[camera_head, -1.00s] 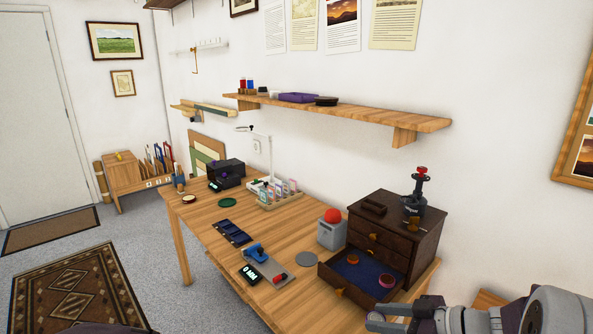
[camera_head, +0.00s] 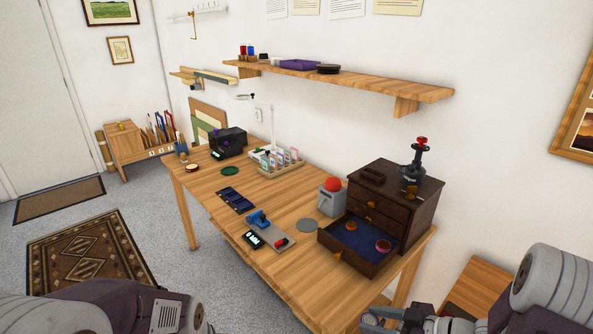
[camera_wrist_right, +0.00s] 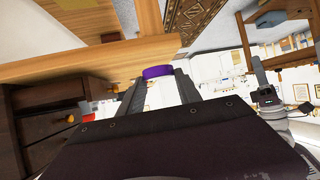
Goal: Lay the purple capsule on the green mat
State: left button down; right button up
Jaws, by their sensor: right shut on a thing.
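The purple capsule (camera_wrist_right: 158,72) shows between the fingertips of my right gripper (camera_wrist_right: 160,77) in the wrist view. My right gripper is shut on it. In the head view my right gripper (camera_head: 380,320) is at the bottom edge, in front of the table's near right end, low beside the open drawer. The green mat (camera_head: 230,170) is a small dark green disc lying flat toward the far end of the table, with nothing on it. My left arm enters at the lower left of the head view, but its gripper is not seen.
An open drawer (camera_head: 330,239) with round items juts from the dark cabinet (camera_head: 398,195). A grey box with a red dome (camera_head: 333,184), a grey disc (camera_head: 306,226), a blue-handled device (camera_head: 259,219), dark panels (camera_head: 236,200) and a bottle rack (camera_head: 277,165) occupy the table.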

jog(key=w+r+p, duration=0.2)
jog(key=r+p, duration=0.3)
jog(key=r, duration=0.5)
jog(key=w+r+p, duration=0.2)
jog(key=r+p, duration=0.3)
jog(key=r, duration=0.6)
jog(key=shift+d+r, duration=0.2)
jog(key=shift+d, duration=0.05)
jog(key=shift+w, duration=0.1)
